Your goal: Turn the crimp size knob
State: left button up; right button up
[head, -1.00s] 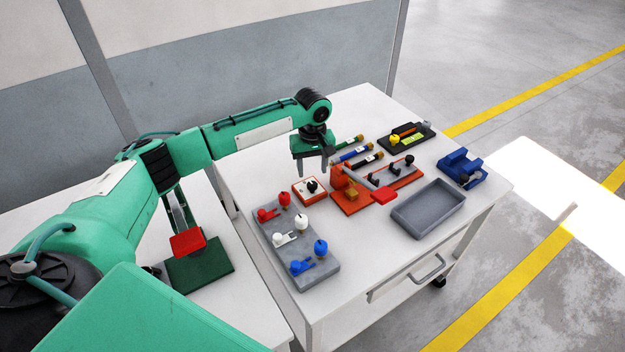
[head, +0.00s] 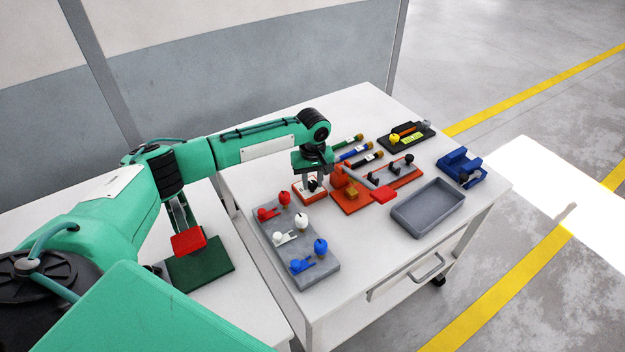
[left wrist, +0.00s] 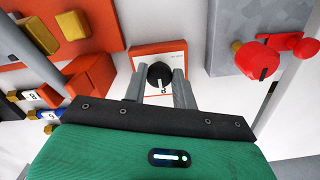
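The crimp size knob is a round black knob (left wrist: 159,75) with a white pointer line, on an orange-edged box with a white face (left wrist: 150,51). The pointer faces toward a mark at the lower side of the face in the left wrist view. In the head view the box (head: 300,196) sits on the table behind the grey plate. My left gripper (head: 314,180) points down over the box. In the left wrist view its two fingers (left wrist: 160,78) stand on either side of the knob, apart, with little room; I cannot tell whether they touch it. My right gripper is not in view.
A grey plate (head: 313,272) with red, white and blue parts lies in front of the box. An orange fixture (head: 350,206) stands close on its right.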

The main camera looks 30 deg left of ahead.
pick_arm(q)
jog(key=shift+r+p, duration=0.15)
jog(key=shift+p, duration=0.25)
jog(key=shift+r+m+p, duration=0.1)
jog(key=shift+m+p, duration=0.55)
jog(key=shift+m, duration=0.05)
jog(key=shift+m+p, duration=0.7)
jog(key=shift+p, duration=0.2)
jog(key=m+p, duration=0.2)
jog(key=m, duration=0.1)
jog(key=shift+p, duration=0.3)
jog(key=shift+a+m+p, duration=0.15)
jog(key=shift+m+p, duration=0.6)
jog(key=shift+m, duration=0.85)
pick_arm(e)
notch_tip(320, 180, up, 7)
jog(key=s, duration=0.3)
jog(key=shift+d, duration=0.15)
pick_arm(q)
jog(key=shift+f, duration=0.2)
jog(key=o, duration=1)
jog(key=shift+c, duration=0.2)
jog(key=shift+r, duration=0.15)
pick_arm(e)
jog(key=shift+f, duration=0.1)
